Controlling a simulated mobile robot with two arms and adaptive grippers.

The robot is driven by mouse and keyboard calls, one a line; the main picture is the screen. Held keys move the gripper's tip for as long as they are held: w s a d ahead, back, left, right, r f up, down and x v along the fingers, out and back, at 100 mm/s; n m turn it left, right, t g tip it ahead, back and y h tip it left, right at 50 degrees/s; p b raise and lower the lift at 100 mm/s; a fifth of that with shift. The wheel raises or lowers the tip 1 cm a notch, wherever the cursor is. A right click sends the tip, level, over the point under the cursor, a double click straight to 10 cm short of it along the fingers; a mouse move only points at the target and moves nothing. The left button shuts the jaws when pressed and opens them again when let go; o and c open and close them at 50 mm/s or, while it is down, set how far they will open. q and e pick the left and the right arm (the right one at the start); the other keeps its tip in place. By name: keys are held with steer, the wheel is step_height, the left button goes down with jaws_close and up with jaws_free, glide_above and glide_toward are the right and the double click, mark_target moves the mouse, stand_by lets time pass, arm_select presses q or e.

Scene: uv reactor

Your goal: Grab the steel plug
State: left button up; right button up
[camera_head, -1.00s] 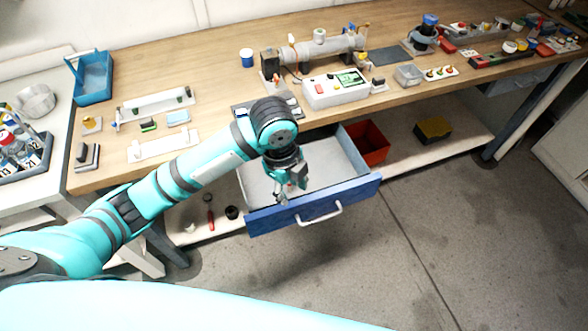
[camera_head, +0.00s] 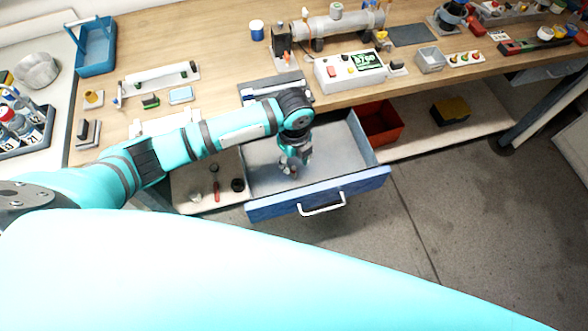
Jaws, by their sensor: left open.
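My left gripper (camera_head: 289,168) is open and points down into the open blue drawer (camera_head: 345,150) under the workbench. It is over the left part of the drawer, with small blurred details around its fingertips. I cannot make out a steel plug for certain; it may be hidden by the gripper or be too small to tell. The visible right part of the drawer floor looks bare. My right gripper is not in view.
The wooden bench (camera_head: 220,60) carries a UV reactor tube (camera_head: 335,24), a white control box (camera_head: 350,70) and a blue caddy (camera_head: 95,48). A red bin (camera_head: 380,122) and a yellow-topped box (camera_head: 450,111) stand on the lower shelf. A red-handled tool (camera_head: 217,190) lies left of the drawer.

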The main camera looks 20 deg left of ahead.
mark_target(294, 168)
arm_select(q)
steer(key=shift+f, duration=0.55)
steer(key=f, duration=0.1)
steer(key=f+p, duration=0.1)
steer(key=f, duration=0.1)
steer(key=shift+w+a+f, duration=0.15)
steer(key=shift+w+f, duration=0.05)
steer(key=shift+f, duration=0.45)
steer(key=shift+c, duration=0.2)
steer(key=c, duration=0.4)
jaws_close()
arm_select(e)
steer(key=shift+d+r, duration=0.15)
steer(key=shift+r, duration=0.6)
